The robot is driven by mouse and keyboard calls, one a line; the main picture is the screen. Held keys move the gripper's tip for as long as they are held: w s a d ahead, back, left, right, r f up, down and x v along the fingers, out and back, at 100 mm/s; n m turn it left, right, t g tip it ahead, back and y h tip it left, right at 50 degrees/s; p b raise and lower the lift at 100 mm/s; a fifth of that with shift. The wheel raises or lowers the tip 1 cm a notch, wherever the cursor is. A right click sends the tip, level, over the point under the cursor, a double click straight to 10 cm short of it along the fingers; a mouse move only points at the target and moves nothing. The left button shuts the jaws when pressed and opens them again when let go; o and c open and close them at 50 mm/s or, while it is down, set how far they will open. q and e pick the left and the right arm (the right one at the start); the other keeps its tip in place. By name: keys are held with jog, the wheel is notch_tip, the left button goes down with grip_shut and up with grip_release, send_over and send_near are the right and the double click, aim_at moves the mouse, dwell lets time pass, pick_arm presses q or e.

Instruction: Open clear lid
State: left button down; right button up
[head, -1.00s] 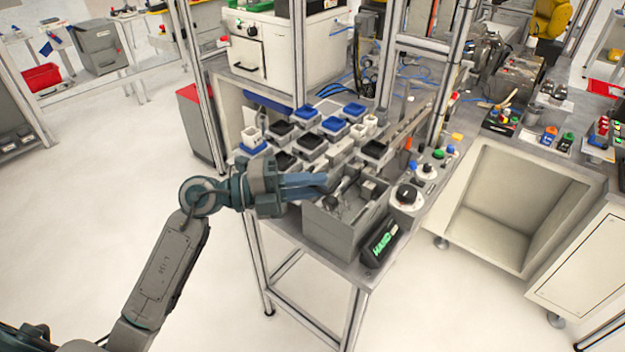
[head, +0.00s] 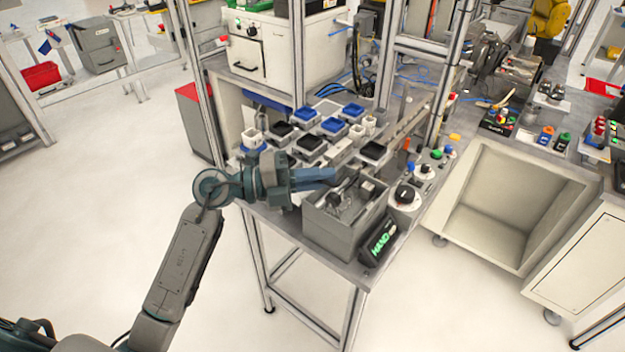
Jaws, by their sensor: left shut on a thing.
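My left gripper (head: 328,177) is shut, its blue-grey fingers pointing right at the upper left rim of an open-looking grey box (head: 335,231). The box stands at the front corner of the table and holds small grey and dark parts. The clear lid is see-through and I cannot make out its outline. Whatever the fingers hold at the box's rim is too small to see, and the lid is the likely thing there. My right gripper is not in view.
Blue and black square pieces (head: 331,125) on light holders fill the table behind the gripper. A dark display block (head: 379,242) and a round black knob (head: 405,194) stand right of the box. A metal frame post (head: 299,50) rises behind. The floor at left is free.

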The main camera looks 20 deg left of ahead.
pick_arm(q)
jog(key=shift+w+d+r, duration=0.2)
jog(key=shift+w+r, duration=0.1)
jog(key=shift+w, duration=0.15)
jog(key=shift+w+f, duration=0.1)
jog(key=shift+f, duration=0.05)
jog(key=c, duration=1.8)
grip_release()
jog(key=shift+a, duration=0.15)
jog(key=shift+s+a+f, duration=0.15)
jog(key=shift+s+a, duration=0.05)
jog(key=shift+s, duration=0.05)
jog(key=b+v, duration=0.5)
jog(key=v, duration=0.5)
